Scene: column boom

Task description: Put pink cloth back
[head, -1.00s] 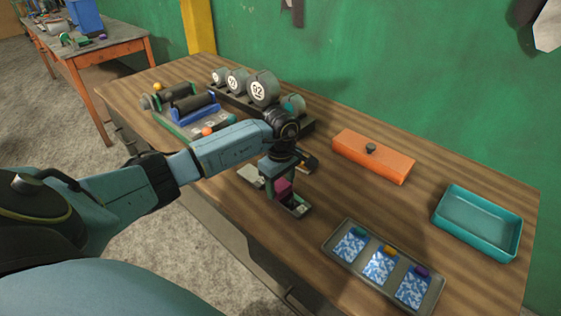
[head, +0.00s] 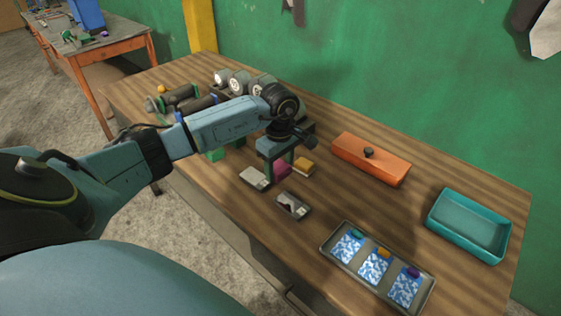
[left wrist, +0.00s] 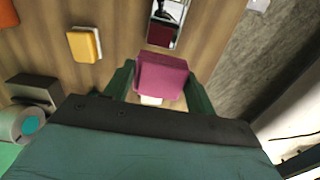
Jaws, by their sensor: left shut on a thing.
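The pink cloth (head: 282,168) is a small magenta block-like piece, partly hidden by my left gripper (head: 279,163) in the head view. The left wrist view shows the pink cloth (left wrist: 163,78) between the two green fingers of my left gripper (left wrist: 160,88). The gripper is shut on it. A small pale piece shows just below the cloth in the wrist view. In the head view, a small grey tray with a dark and white top (head: 293,205) lies in front of the gripper. My right gripper is in neither view.
A pale grey tray (head: 254,179) and a yellow-orange block (head: 302,166) lie close to the gripper. An orange lidded box (head: 371,158), a teal bin (head: 433,219) and a grey tray with blue-patterned cards (head: 328,252) stand to the right. Rollers and numbered weights stand behind the arm.

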